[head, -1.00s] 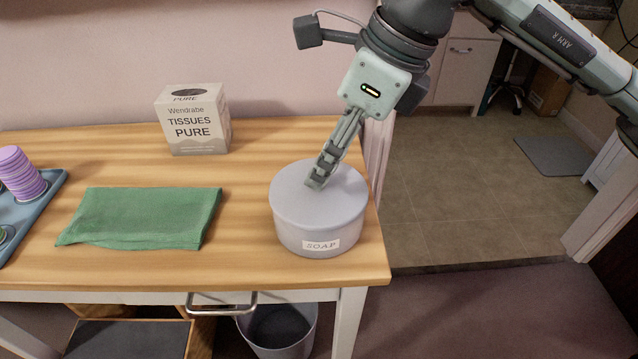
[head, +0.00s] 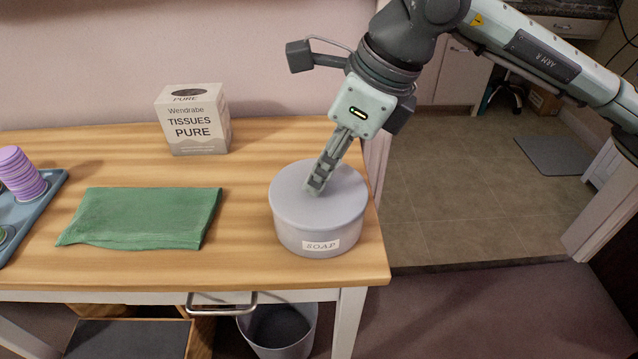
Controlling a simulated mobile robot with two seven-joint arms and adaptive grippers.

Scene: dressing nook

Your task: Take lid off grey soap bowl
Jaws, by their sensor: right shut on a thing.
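The grey soap bowl (head: 290,236), with a "SOAP" label on its front, stands near the right end of the wooden table. Its round grey lid (head: 298,207) sits on top of it, and I see no gap between them. My right gripper (head: 315,190) comes down from above, with its fingertips at the middle of the lid. It is shut on the lid's grip, which the fingers hide. My left gripper is not in view.
A green cloth (head: 142,218) lies on the table (head: 245,200) left of the bowl. A tissue box (head: 195,125) stands at the back. A blue tray (head: 50,190) with purple round items (head: 22,172) is at the left edge. The table's right edge is close to the bowl.

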